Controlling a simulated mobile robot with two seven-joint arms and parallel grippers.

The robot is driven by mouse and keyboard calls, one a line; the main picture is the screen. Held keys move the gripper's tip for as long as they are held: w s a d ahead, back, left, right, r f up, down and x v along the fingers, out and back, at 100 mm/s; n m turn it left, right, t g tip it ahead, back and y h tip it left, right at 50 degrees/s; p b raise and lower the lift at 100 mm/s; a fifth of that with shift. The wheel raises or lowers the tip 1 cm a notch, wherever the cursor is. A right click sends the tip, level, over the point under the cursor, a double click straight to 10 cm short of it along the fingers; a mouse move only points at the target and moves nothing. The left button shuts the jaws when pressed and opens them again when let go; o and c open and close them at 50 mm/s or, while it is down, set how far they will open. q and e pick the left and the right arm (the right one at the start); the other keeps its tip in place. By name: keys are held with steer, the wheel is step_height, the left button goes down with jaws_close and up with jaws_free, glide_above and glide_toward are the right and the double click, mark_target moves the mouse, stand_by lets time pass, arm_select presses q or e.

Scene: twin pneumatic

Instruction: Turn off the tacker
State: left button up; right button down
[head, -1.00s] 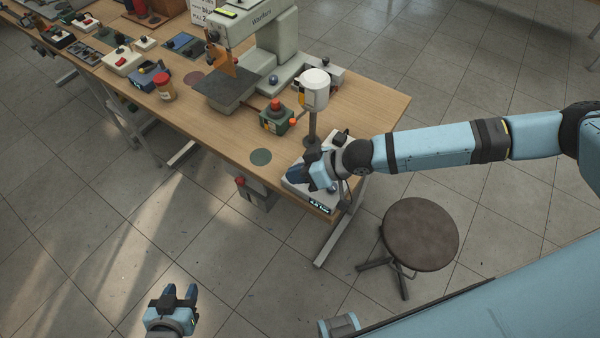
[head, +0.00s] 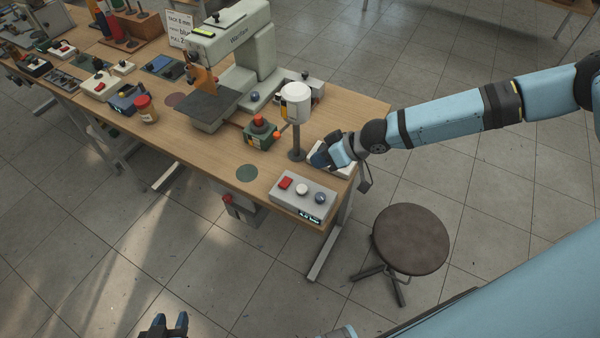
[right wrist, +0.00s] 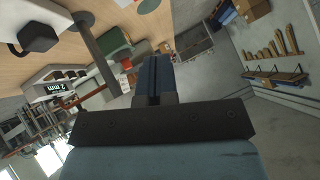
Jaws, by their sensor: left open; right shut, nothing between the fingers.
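The tacker (head: 238,48) is a pale grey machine with an overhanging arm and a dark work plate, standing on the bench. A grey control box (head: 318,207) with red, white and blue buttons and a lit display sits at the bench's near corner. My right gripper (head: 318,158) is shut and empty, behind that box, over or beside a small white box (head: 345,171) that it partly hides. Contact there cannot be told. Its closed fingers show in the right wrist view (right wrist: 152,75). My left gripper (head: 168,326) is open and empty, low over the floor, cut by the bottom edge.
A white cylinder on a post (head: 296,102) stands beside my right gripper. A green box with a red button (head: 260,132) is left of it. A jar (head: 146,108) and several small devices lie further left. A round stool (head: 410,239) stands right of the bench.

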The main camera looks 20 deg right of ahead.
glide_above(281, 185)
steer(key=d, duration=0.3)
steer(key=f, duration=0.6)
steer(key=shift+s+f+p, duration=0.25)
steer(key=shift+p, duration=0.15)
steer(key=shift+s+a+f+p, duration=0.15)
steer(key=shift+s+f, duration=0.05)
steer(key=shift+f, duration=0.35)
steer(key=shift+s+a+f+p, duration=0.1)
steer(key=shift+s+f+p, duration=0.1)
steer(key=shift+f, duration=0.35)
steer(key=shift+s+a+f, duration=0.1)
steer(key=shift+f, duration=0.6)
